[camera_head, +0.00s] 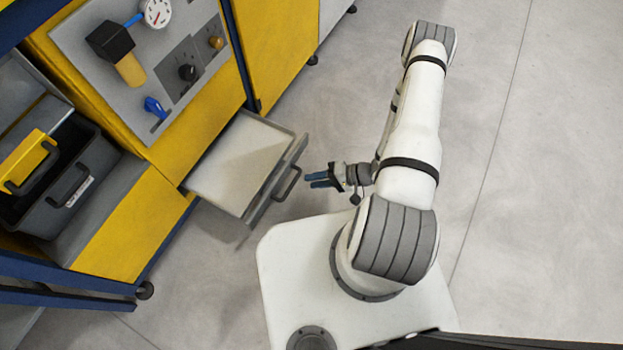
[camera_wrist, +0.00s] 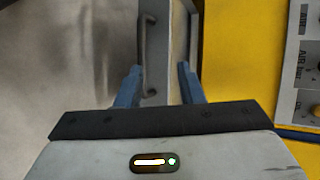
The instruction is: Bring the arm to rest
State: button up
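My gripper (camera_head: 318,180) has blue fingers and points left toward the open drawer in the head view. In the wrist view the two blue fingers of my gripper (camera_wrist: 160,85) stand apart with a gap between them. The grey drawer (camera_head: 239,166) is pulled out of the yellow cabinet, and its tray looks empty. Its dark handle (camera_head: 287,184) is just left of my fingertips, apart from them. In the wrist view the handle (camera_wrist: 147,55) appears beyond the fingers. No object shows between the fingers.
The yellow cabinet (camera_head: 112,235) carries a grey panel (camera_head: 165,50) with a gauge, knobs and a blue lever. Open floor (camera_head: 540,200) lies to the right.

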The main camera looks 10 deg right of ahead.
dwell(0.8)
jog(key=w+d+r+n+t+h+p, duration=0.1)
jog(key=w+d+r+h+p, duration=0.3)
jog(key=r, duration=0.3)
jog(key=w+d+r+n+h+p, duration=0.1)
jog(key=w+d+r+h+p, duration=0.1)
jog(key=w+d+r, duration=0.35)
jog(key=w+d+r+n+t+h+p, duration=0.1)
jog(key=w+d+r+n+h+p, duration=0.15)
jog(key=w+r, duration=0.5)
notch_tip(320, 180, up, 15)
jog(key=d+h+p, duration=0.2)
jog(key=h+p, duration=0.2)
jog(key=p, duration=0.1)
notch_tip(320, 180, up, 14)
jog(key=s+m+h+p, duration=0.1)
jog(key=s+h+p, duration=0.1)
jog(key=s+p, duration=0.1)
jog(key=s+a+r+g+p, duration=0.1)
jog(key=s+a+r+p, duration=0.4)
jog(key=s+r, duration=0.5)
jog(key=s+a+r+g+y+p, duration=0.1)
jog(key=s+a+r+p, duration=0.3)
jog(key=s+r, duration=0.5)
notch_tip(320, 180, up, 6)
jog(key=shift+s+a+f+g+p, duration=0.1)
jog(key=shift+s+a+g+p, duration=0.25)
jog(key=shift+a, duration=0.3)
jog(key=shift+n+y, duration=0.25)
